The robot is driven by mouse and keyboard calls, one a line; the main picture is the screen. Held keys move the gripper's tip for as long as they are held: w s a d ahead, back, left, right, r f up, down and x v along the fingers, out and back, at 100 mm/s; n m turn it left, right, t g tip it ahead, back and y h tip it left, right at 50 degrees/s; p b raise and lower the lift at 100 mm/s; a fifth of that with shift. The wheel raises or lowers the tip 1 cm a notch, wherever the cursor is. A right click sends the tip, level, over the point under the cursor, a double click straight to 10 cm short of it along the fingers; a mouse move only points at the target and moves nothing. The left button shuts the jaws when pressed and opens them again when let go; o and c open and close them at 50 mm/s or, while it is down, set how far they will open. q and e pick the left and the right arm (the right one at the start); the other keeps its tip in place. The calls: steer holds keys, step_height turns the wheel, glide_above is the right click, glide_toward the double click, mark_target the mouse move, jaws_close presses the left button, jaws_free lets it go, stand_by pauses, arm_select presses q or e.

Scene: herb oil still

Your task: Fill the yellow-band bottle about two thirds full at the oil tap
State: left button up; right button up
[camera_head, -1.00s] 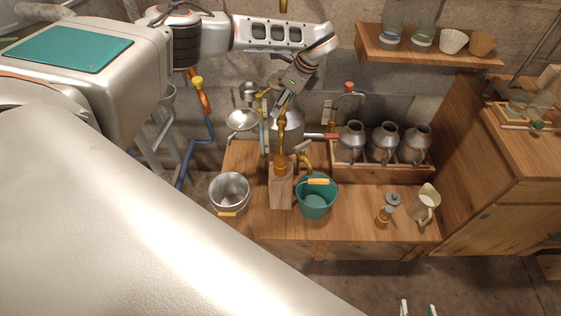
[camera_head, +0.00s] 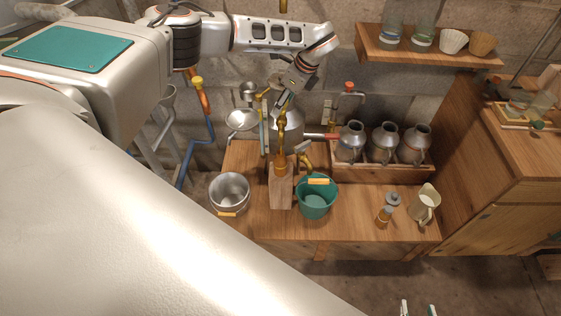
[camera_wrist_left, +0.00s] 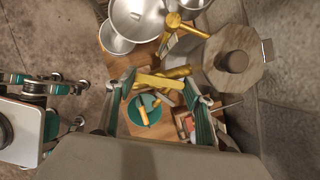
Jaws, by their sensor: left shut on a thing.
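My left gripper (camera_head: 286,98) is at the top of a curved brass pipe (camera_head: 282,125) in front of the grey still pot (camera_head: 291,123). In the left wrist view a yellow bar (camera_wrist_left: 160,81) lies between its fingers, and the gripper is shut on it. A brass tap (camera_head: 304,158) sits beside the pipe, above a teal bucket (camera_head: 316,203). A yellow-amber piece stands on a wooden block (camera_head: 281,193) below the pipe; I cannot tell whether it is the yellow-band bottle. My right gripper (camera_head: 418,309) shows only fingertips, apart and empty, at the bottom edge.
A steel pot (camera_head: 229,190) stands left of the block. A small amber object with a grey top (camera_head: 386,211) and a cream jug (camera_head: 425,204) stand at right. Several metal jugs (camera_head: 384,144) fill a wooden rack. A wall shelf (camera_head: 430,50) holds glasses and cups.

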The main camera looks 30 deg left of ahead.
arm_select(q)
steer(key=shift+s+a, duration=0.1)
stand_by(0.4)
steer(key=shift+m+p, duration=0.3)
steer(key=shift+p, duration=0.1)
steer(key=shift+s+m+t+p, duration=0.15)
steer(key=shift+m+t+p, duration=0.45)
steer(key=shift+m+p, duration=0.55)
steer(key=shift+m, duration=0.35)
steer(key=shift+s+m+t+p, duration=0.1)
steer(key=shift+m+t+p, duration=0.5)
steer(key=shift+m, duration=0.6)
steer(key=shift+m+h, duration=0.4)
steer(key=shift+m, duration=0.2)
stand_by(3.8)
